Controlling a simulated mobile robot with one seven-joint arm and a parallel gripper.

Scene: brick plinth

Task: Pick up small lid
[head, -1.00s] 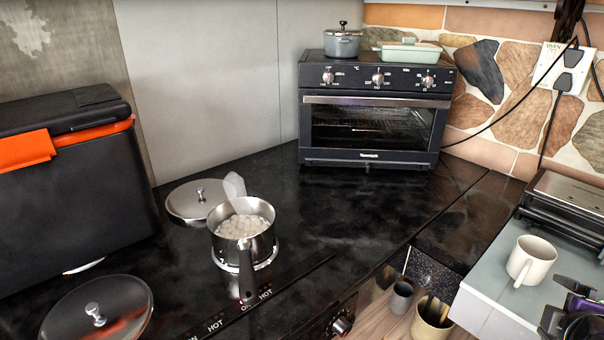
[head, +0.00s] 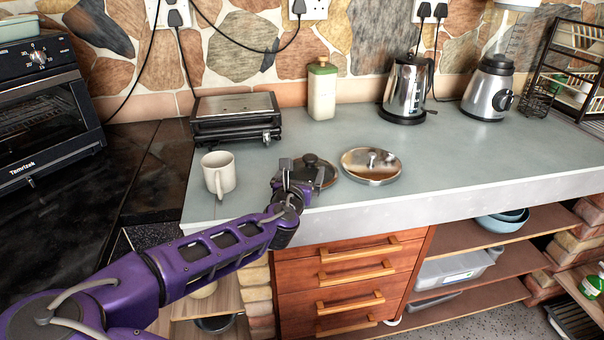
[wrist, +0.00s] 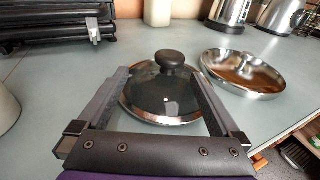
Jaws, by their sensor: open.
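A round dark glass lid (head: 329,172) with a steel rim and black knob lies flat on the counter. In the wrist view this lid (wrist: 160,98) sits between and just beyond my fingers, its knob (wrist: 171,60) standing up near the fingertips' far side. My gripper (head: 301,170) is open and empty, with one finger on each side of the lid; I cannot tell if they touch it. A shiny steel lid (head: 371,167) with a metal knob lies just right of it, also in the wrist view (wrist: 243,74). Which one is the small lid is not clear.
A white mug (head: 218,174) stands left of my gripper, near the counter's front edge. A sandwich press (head: 236,117), a bottle (head: 321,90), a kettle (head: 405,90) and a blender (head: 489,85) stand behind. The counter (head: 470,155) is clear right of the lids.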

